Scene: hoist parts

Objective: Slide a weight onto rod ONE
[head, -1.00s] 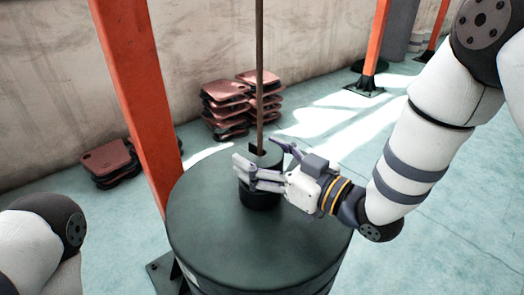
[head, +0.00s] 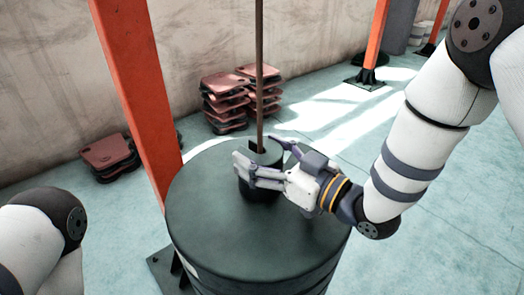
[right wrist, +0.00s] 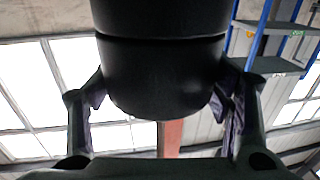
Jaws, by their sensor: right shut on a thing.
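A dark cylindrical weight (head: 266,157) with a slot in its top stands over the dark green drum (head: 215,235). A thin brown rod (head: 259,75) comes down from above and meets the weight's top near the slot. I cannot tell how deep in the slot it sits. My right gripper (head: 262,168) is shut on the weight from the right, one finger across its near side. In the right wrist view the weight (right wrist: 165,75) fills the space between both fingers, and a groove or seam runs across it. My left gripper is out of view.
An orange post (head: 138,90) stands close behind the drum on the left. Stacks of reddish plates (head: 225,98) lie by the wall, with a smaller pile (head: 108,153) at left. Another orange post (head: 377,40) stands further back. The floor at right is clear.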

